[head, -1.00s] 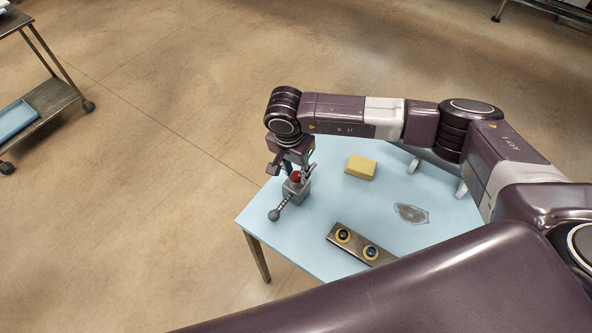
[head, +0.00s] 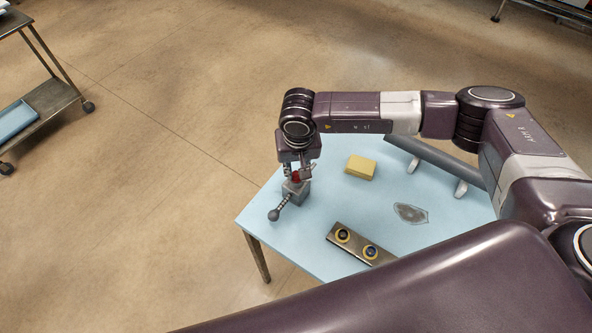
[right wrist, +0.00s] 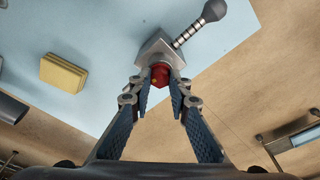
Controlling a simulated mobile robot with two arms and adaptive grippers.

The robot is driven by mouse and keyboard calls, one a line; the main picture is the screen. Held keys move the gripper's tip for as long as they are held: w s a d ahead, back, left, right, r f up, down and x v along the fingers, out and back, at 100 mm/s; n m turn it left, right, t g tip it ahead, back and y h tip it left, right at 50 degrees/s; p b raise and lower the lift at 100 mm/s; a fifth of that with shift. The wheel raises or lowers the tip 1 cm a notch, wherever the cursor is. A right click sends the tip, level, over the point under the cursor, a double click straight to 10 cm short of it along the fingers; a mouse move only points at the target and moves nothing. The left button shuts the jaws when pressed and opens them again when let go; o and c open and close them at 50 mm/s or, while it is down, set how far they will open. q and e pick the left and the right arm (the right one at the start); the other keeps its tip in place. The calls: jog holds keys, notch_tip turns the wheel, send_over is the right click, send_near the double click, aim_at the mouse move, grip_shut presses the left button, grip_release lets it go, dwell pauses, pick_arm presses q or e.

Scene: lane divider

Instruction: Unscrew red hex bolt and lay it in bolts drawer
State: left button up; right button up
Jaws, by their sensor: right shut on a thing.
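The red hex bolt (head: 296,177) sits upright in the top of a small grey block (head: 295,192), from which a ribbed stem with a dark ball end (head: 275,214) sticks out. The block stands near the left corner of the pale blue table. My right gripper (head: 297,173) points down over the bolt. In the right wrist view the red bolt head (right wrist: 160,74) lies between the two fingertips of my right gripper (right wrist: 160,83), which is shut on it. The bolt's shank is hidden. My left gripper is not in view, and I see no bolts drawer.
A yellow sponge (head: 360,167), a crumpled clear grey piece (head: 410,213) and a metal plate with two yellow-ringed dark holes (head: 357,245) lie on the blue table (head: 330,208). A dark grey bar (head: 440,160) runs along its back edge. A cart (head: 50,100) stands far left.

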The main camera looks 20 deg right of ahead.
jog(key=n, duration=0.4)
jog(key=shift+s+f+y, duration=0.1)
jog(key=shift+s+y, duration=0.05)
jog(key=shift+y, duration=0.15)
jog(key=o, duration=0.6)
jog(key=shift+o, duration=0.2)
jog(key=m+h, duration=0.1)
jog(key=m, duration=0.5)
jog(key=shift+a, duration=0.1)
jog(key=m, duration=0.6)
jog(key=shift+w+g+h, duration=0.2)
jog(key=shift+g+h, duration=0.1)
jog(key=shift+h, duration=0.1)
jog(key=shift+c, duration=0.3)
